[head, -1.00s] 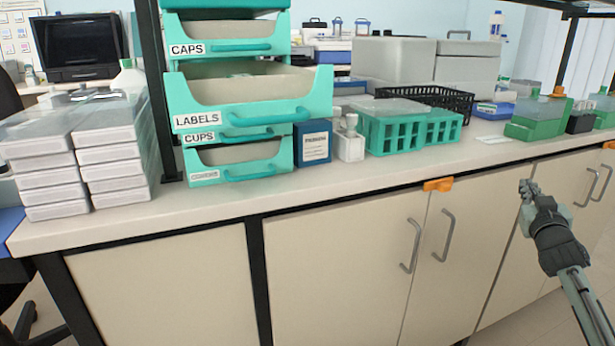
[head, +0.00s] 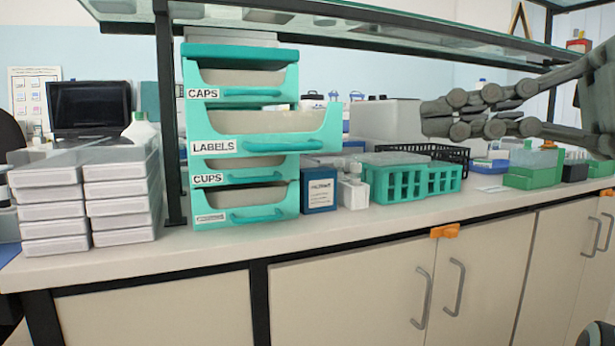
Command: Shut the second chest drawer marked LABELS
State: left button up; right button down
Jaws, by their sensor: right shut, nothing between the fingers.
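The teal drawer chest (head: 243,52) stands on the bench, left of the middle in the head view. Its second drawer, marked LABELS (head: 265,146), is pulled out and sticks forward past the CAPS (head: 240,93) drawer above and the CUPS (head: 245,178) drawer below. Those two look shut. My right gripper (head: 428,118) comes in from the right at about the height of the LABELS drawer. Its fingers are shut and empty, pointing left, with a clear gap in the picture to the drawer's right side.
White boxes (head: 120,195) are stacked left of the chest. A blue box (head: 319,190), a small white bottle (head: 353,188) and teal racks (head: 400,182) stand right of it. A glass shelf (head: 400,28) runs overhead. The front bench strip is clear.

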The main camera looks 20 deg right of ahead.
send_near(281, 146)
jog(key=a, duration=0.4)
jog(key=w, duration=0.2)
jog(key=shift+w+a+f, duration=0.3)
jog(key=shift+w+f, duration=0.05)
pick_arm(q)
jog(key=shift+s+a+f+g, duration=0.1)
jog(key=shift+a+f+g, duration=0.25)
jog(key=shift+f, duration=0.2)
pick_arm(e)
jog(key=shift+w, duration=0.45)
jog(key=shift+w, duration=0.1)
